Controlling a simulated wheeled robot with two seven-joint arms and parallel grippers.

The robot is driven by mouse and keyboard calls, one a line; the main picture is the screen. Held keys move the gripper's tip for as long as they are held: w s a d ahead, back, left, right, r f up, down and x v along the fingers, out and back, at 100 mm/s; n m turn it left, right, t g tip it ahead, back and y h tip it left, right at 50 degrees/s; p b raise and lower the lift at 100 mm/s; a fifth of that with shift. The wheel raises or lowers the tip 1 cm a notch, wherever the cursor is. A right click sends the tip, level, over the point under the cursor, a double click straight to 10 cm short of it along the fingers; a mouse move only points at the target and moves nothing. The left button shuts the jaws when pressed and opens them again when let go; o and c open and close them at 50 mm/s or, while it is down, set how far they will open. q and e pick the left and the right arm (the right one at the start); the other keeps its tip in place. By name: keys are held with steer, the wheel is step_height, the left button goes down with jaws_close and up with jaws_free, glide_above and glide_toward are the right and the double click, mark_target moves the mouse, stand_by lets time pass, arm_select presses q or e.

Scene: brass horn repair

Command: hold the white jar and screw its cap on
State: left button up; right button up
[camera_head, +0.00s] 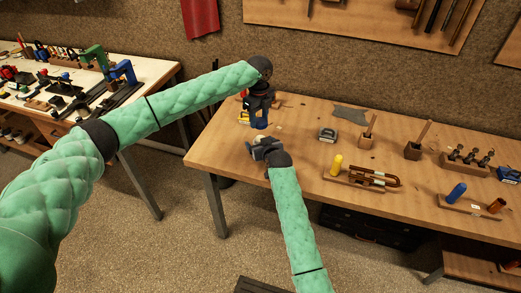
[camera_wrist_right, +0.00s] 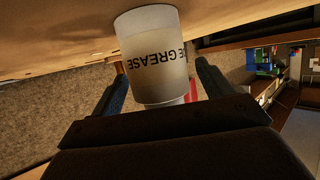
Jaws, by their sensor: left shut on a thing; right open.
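The white jar (camera_wrist_right: 152,52), lettered GREASE, shows in the right wrist view, upside down in the picture. Its wide end is by the bench top and its narrower end points down the picture. My right gripper (camera_wrist_right: 163,88) is open, with one dark finger on each side of the jar. In the head view my right gripper (camera_head: 257,148) is low at the bench's left end, and I cannot make out the jar there. My left gripper (camera_head: 258,120) is higher and farther back, pointing down. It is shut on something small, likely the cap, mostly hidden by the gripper.
The wooden bench (camera_head: 310,205) carries a grey block (camera_head: 327,134), a yellow-handled tool (camera_head: 336,165) and wooden holders to the right. Another bench with blue and green vises (camera_head: 122,72) stands at left. Bare bench top lies just right of my grippers.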

steer(key=c, duration=1.5)
arm_select(q)
glide_above(259, 138)
steer(key=shift+w+f, duration=0.2)
steer(key=shift+f, duration=2.25)
steer(key=shift+f, duration=0.1)
steer(key=shift+f, duration=0.8)
steer(key=shift+f, duration=0.75)
steer(key=o, duration=0.8)
steer(key=shift+s, duration=0.1)
arm_select(e)
jaws_close()
arm_select(q)
steer(key=shift+o, duration=0.7)
steer(key=shift+f, duration=0.1)
arm_select(e)
steer(key=shift+r, duration=0.1)
